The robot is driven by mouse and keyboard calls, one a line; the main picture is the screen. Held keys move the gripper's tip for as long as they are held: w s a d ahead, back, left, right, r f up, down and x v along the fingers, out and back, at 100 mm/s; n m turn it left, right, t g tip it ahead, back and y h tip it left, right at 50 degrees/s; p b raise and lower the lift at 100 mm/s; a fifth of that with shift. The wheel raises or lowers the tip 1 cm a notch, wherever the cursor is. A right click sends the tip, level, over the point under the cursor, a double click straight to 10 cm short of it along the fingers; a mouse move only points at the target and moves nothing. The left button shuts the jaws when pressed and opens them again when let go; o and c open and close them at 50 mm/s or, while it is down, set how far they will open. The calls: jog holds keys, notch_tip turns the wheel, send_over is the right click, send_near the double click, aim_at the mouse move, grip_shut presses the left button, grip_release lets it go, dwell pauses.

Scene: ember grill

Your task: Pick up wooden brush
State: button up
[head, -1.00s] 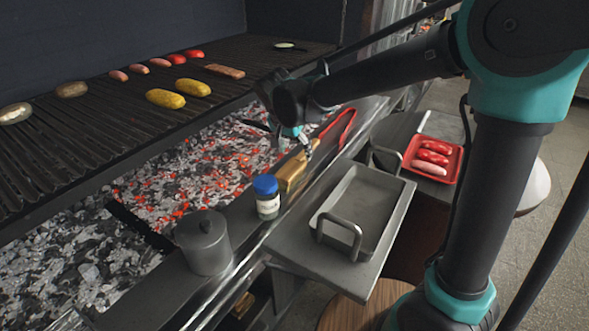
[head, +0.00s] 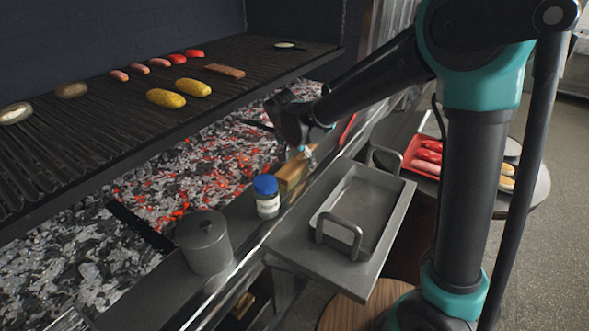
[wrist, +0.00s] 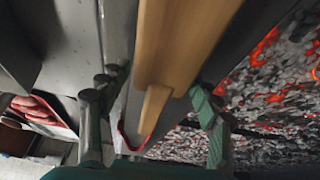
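The wooden brush (head: 290,175) lies on the metal ledge in front of the coals, behind the blue-capped jar in the head view. My gripper (head: 303,153) is low over the far part of the brush and hides some of it. In the wrist view the pale wooden brush (wrist: 185,40) runs between my two separated fingers (wrist: 155,97), its narrower part between the fingertips. A gap shows on the left finger's side; the right finger is close to the wood, and I cannot tell whether it touches.
A blue-capped jar (head: 267,196) and a grey lidded pot (head: 203,243) stand on the ledge. A metal tray (head: 362,212) sits on the side shelf. Glowing coals (head: 215,155) lie beside the ledge, under the grill grate (head: 120,115). A red-handled tool (head: 347,130) lies beyond my gripper.

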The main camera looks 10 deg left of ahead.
aim_at(299, 157)
jog(key=c, duration=1.1)
jog(key=shift+r, duration=0.1)
notch_tip(299, 157, up, 20)
jog(key=shift+f, duration=0.1)
